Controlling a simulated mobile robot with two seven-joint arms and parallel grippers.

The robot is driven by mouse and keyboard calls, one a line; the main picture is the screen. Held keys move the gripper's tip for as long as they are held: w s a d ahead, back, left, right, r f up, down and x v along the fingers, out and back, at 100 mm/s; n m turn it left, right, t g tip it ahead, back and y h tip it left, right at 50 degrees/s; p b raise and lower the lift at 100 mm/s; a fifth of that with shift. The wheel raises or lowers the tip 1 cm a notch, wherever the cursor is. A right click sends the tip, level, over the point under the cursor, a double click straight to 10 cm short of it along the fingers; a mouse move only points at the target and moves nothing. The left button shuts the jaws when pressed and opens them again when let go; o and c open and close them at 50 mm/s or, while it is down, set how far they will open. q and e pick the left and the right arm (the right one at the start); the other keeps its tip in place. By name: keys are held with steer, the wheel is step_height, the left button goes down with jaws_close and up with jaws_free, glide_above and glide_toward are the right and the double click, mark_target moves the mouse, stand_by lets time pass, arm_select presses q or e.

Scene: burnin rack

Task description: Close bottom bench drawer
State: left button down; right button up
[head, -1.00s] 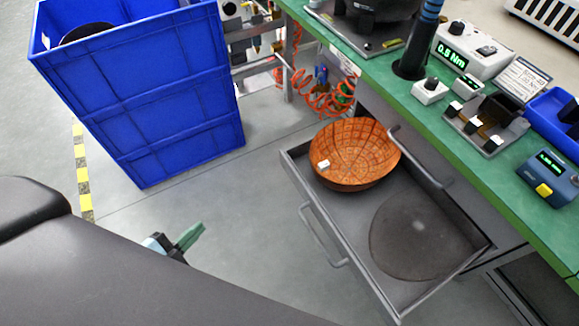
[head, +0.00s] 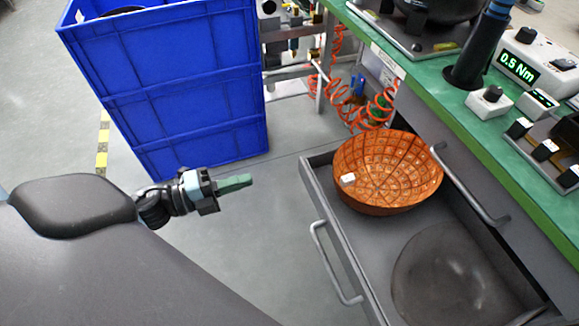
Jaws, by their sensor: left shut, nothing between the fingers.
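The bottom bench drawer (head: 343,238) stands pulled out from under the green-topped bench, its bar handle (head: 331,262) on the front facing left. Inside it are an orange-brown patterned bowl (head: 388,172) with a small white tag and a dark round disc (head: 452,280). My left gripper (head: 236,183) is left of the drawer, over the floor, with its green fingers shut and empty. It is apart from the drawer and handle, with clear space between. My right gripper is not in view. The drawer's near end is cut off by the picture's bottom edge.
A tall blue crate (head: 178,85) stands behind my left gripper. A second handle (head: 470,186) sits on the closed drawer front above the open drawer. Orange coiled hoses (head: 372,112) hang beside the bench. The floor between crate and drawer is free.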

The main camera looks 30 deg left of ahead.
mark_target(302, 164)
arm_select(q)
steer(key=x, duration=1)
steer(key=shift+w+d+b, duration=0.1)
steer(key=shift+b, duration=0.2)
steer(key=shift+w+d, duration=0.3)
steer(key=shift+w, duration=0.1)
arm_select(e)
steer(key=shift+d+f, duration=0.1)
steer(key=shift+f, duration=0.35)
arm_select(q)
steer(key=shift+w+d, duration=0.15)
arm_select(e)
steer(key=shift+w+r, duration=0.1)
